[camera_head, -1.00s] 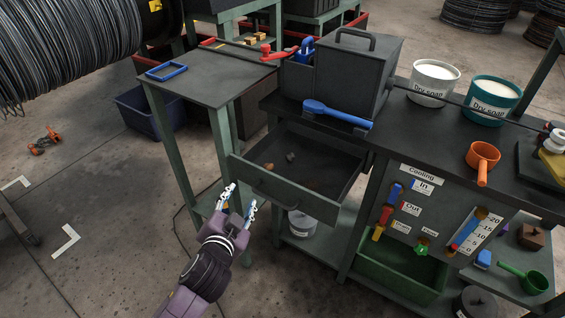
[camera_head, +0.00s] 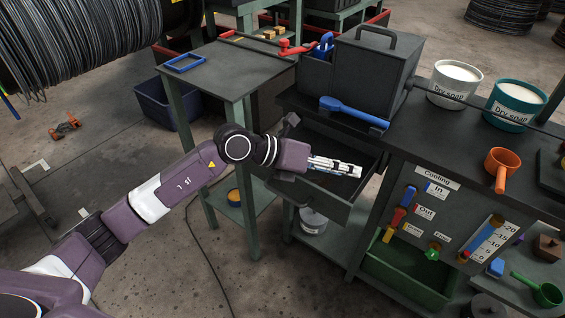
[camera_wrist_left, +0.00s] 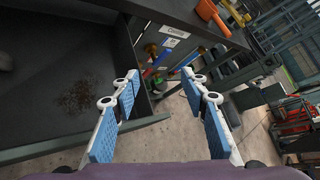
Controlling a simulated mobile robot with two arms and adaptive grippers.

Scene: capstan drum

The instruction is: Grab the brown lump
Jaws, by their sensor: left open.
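The open drawer (camera_head: 326,204) sticks out under the dark workbench. My left gripper (camera_head: 347,168) is over it, open and empty, fingers pointing right in the head view. In the left wrist view the gripper (camera_wrist_left: 160,78) has its two blue-padded fingers apart, beside the drawer wall. The drawer floor (camera_wrist_left: 60,45) there shows a flat patch of brown crumbs (camera_wrist_left: 77,98). A greyish lump (camera_wrist_left: 5,58) is cut off at the left edge; I cannot tell whether it is the brown lump. My arm hides most of the drawer inside in the head view. My right gripper is not in view.
A dark box with a handle (camera_head: 372,70) and a blue brush (camera_head: 353,112) are on the bench above the drawer. Dry soap tubs (camera_head: 455,85) and an orange scoop (camera_head: 502,165) stand to the right. A side table (camera_head: 215,72) is at left.

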